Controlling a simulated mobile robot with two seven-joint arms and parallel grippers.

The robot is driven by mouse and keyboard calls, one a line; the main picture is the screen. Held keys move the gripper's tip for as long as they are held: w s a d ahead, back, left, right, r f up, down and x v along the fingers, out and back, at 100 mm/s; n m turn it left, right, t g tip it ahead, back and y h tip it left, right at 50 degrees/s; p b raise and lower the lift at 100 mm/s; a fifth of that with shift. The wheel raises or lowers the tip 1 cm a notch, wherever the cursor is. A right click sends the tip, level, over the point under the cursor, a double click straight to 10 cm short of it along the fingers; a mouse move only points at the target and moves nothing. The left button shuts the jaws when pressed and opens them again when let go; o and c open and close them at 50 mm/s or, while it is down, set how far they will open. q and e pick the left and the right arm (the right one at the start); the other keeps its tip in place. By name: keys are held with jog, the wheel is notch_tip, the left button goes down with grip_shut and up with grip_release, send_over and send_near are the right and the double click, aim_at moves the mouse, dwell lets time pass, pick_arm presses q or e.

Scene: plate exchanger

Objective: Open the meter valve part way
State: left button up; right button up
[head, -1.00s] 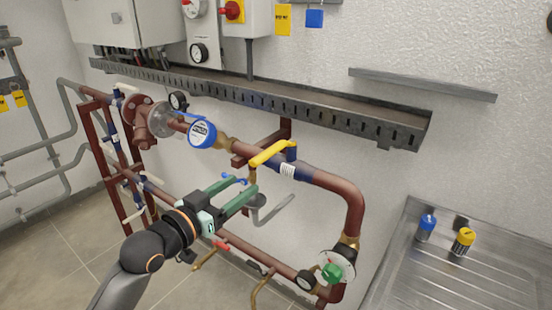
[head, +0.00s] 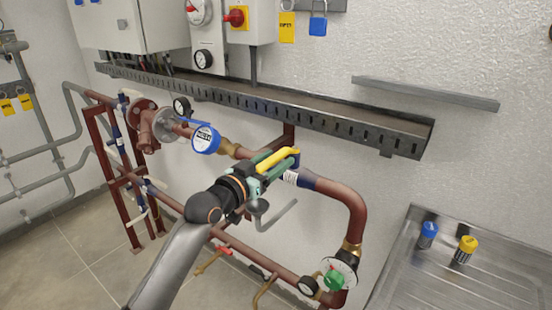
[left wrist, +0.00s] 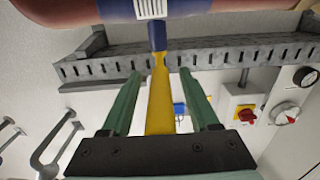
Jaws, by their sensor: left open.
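The yellow lever (head: 287,155) of the valve sits on the upper red-brown pipe, to the right of the blue round meter (head: 206,139). My left gripper (head: 277,163) is at the lever with its green fingers open. In the left wrist view, the yellow lever (left wrist: 160,98) runs lengthwise between the two fingers of my left gripper (left wrist: 161,74). A gap shows on each side of the lever there, so the fingers look apart from it. The lever's blue stem (left wrist: 157,36) meets the pipe ahead. My right gripper is not in view.
A slotted grey cable tray (head: 270,108) runs along the wall behind the pipe. A steel sink top (head: 400,270) holds a blue-capped and a yellow-capped item at the right. A green-handled valve (head: 334,279) is low on the pipe.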

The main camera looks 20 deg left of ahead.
pick_arm(q)
jog(key=shift+w+d, duration=0.15)
jog(key=shift+w, duration=0.15)
grip_shut()
dwell(0.4)
dwell(1.0)
